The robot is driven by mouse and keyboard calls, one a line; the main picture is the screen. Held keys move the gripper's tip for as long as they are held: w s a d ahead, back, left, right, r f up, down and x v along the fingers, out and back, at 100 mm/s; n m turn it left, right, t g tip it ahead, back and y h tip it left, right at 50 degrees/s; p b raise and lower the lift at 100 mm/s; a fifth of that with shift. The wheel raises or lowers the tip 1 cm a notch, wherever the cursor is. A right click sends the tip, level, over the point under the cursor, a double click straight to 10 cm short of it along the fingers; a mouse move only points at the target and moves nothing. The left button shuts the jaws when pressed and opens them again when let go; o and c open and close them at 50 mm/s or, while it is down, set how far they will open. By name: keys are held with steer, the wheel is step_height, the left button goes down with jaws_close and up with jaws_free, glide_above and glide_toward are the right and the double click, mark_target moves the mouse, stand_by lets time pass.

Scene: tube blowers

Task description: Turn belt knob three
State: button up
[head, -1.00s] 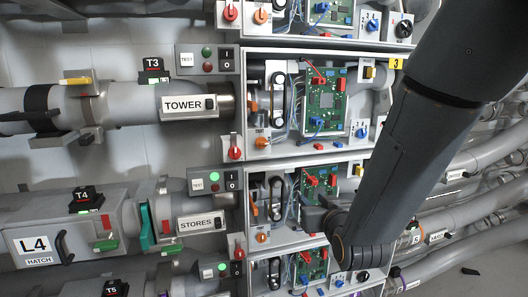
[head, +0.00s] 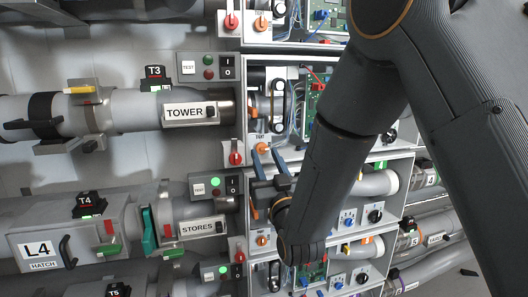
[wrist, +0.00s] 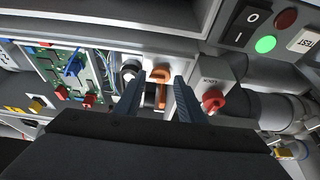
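In the head view, the orange belt knob of bay three (head: 262,142) sits at the lower left of that bay, below the belt (head: 279,100) and right of the TOWER label. In the wrist view, which is upside down, the orange knob (wrist: 160,75) shows between my finger tips, with part of the dark belt beyond it. My gripper (head: 267,156) is open, its two bluish fingers pointing up toward the knob in the head view. The wrist view shows my gripper (wrist: 157,82) with one finger on each side of the knob; I cannot tell whether they touch it.
A red knob (head: 236,157) stands close left of the orange one; it shows in the wrist view (wrist: 213,98) just right of my fingers. A TEST and switch panel (head: 215,185) with a lit green lamp is below.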

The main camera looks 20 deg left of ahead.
steer(key=shift+w+a+r, duration=0.25)
steer(key=shift+w+a, duration=0.1)
steer(key=shift+w, duration=0.2)
steer(key=c, duration=0.8)
